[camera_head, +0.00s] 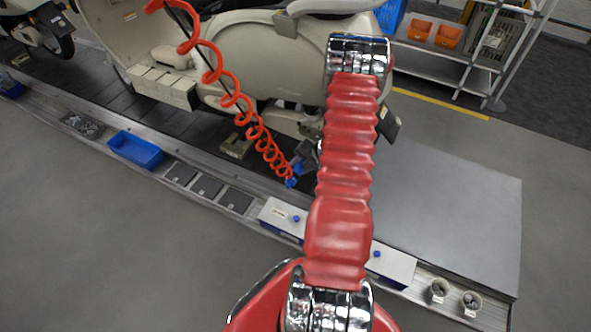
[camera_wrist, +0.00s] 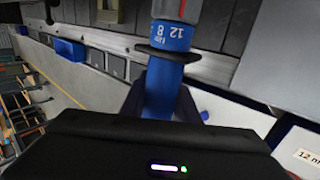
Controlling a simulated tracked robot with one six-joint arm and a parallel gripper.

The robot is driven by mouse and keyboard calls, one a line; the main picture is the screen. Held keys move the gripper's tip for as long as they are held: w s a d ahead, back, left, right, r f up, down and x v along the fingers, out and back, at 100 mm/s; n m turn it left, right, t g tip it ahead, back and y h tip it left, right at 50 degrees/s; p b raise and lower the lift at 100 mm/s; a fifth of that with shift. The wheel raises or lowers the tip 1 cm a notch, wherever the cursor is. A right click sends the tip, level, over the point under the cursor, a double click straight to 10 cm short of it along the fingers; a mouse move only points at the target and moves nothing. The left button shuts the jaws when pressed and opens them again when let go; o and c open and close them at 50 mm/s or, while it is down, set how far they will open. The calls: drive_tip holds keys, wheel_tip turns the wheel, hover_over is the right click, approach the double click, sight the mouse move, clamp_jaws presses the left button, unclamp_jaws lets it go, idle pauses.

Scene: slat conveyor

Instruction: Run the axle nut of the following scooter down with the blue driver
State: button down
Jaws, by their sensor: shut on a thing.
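The blue driver (camera_wrist: 160,95) stands between the fingers of my gripper (camera_wrist: 163,84) in the wrist view, and the gripper is shut on it. Its blue collar bears the marks 12 and 8, with a grey part beyond it. In the head view, blue parts of the driver (camera_head: 293,181) show at the lower end of a red coiled hose (camera_head: 232,98); my red arm hides most of the gripper there. A cream scooter (camera_head: 258,62) stands on the slat conveyor, partly behind my arm. Another scooter (camera_head: 35,28) is at the far left. I cannot make out an axle nut.
A ledge along the conveyor bears a blue tray (camera_head: 136,150), dark pads (camera_head: 206,187), white-topped boxes with blue knobs (camera_head: 283,216) and two small cups (camera_head: 439,290). A grey plate (camera_head: 460,215) lies at right. A shelf rack (camera_head: 450,66) stands behind. The near floor is clear.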

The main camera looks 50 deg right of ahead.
drive_tip(key=shift+s+a, duration=0.15)
drive_tip(key=shift+a, duration=0.5)
idle(0.9)
drive_tip(key=shift+s+a, duration=0.25)
drive_tip(key=shift+a, duration=0.6)
drive_tip(key=shift+s+a, duration=0.25)
drive_tip(key=shift+a, duration=0.65)
drive_tip(key=shift+s+a, duration=0.25)
drive_tip(key=shift+a, duration=0.6)
drive_tip(key=shift+d, duration=0.1)
